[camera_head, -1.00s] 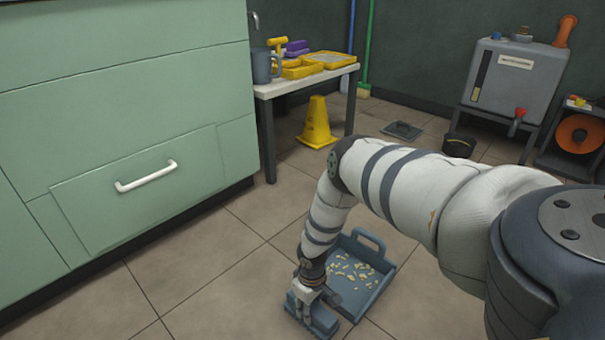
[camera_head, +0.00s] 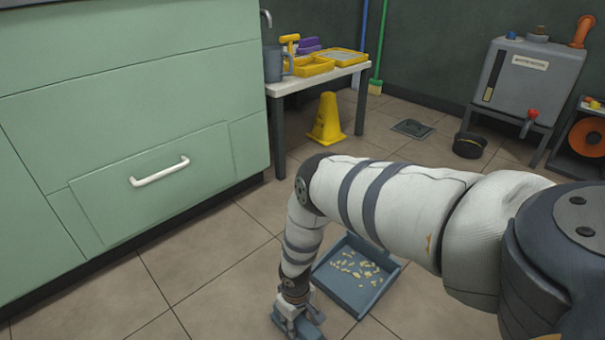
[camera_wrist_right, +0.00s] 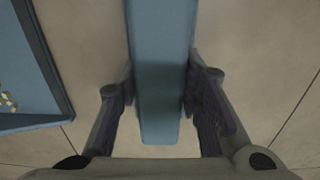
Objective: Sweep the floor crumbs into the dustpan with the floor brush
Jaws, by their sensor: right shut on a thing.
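The blue-grey dustpan (camera_head: 343,292) lies on the tiled floor in the head view, partly behind my right arm. Several pale crumbs (camera_head: 350,262) lie inside it. My right gripper (camera_head: 293,306) is low over the floor, left of the dustpan's near side. It is shut on the blue floor brush (camera_head: 312,324). In the right wrist view the brush (camera_wrist_right: 162,60) runs between both fingers, and the dustpan (camera_wrist_right: 30,65) is at the left, apart from the brush, with a few crumbs (camera_wrist_right: 7,99) at the picture's edge. My left gripper is out of view.
Green cabinets (camera_head: 120,120) stand at the left. A black bowl (camera_head: 469,145) and a grey tank (camera_head: 530,80) are at the back right. Floor left of the gripper is clear.

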